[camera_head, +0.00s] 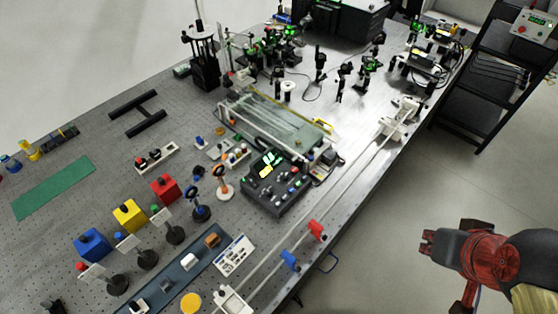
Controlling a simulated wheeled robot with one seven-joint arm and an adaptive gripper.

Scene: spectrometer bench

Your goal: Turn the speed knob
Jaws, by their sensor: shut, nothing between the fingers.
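A dark control box (264,203) with lit green displays and several small knobs and buttons stands near the middle of the bench. The knobs are too small to read, so I cannot tell which one is the speed knob. A second, pale panel (531,27) with a red button and a small green display is at the top right. My gripper (428,243) is at the lower right, over the floor and beyond the bench's right edge. It is shut and empty, well apart from the control box.
A long rail (344,185) with red (316,229) and blue (290,260) blocks runs along the bench's right edge. Optical mounts stand at the back. Coloured cubes and round-based stands are at the left. A black rack (493,85) stands at the upper right. Floor (400,210) beside the bench is clear.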

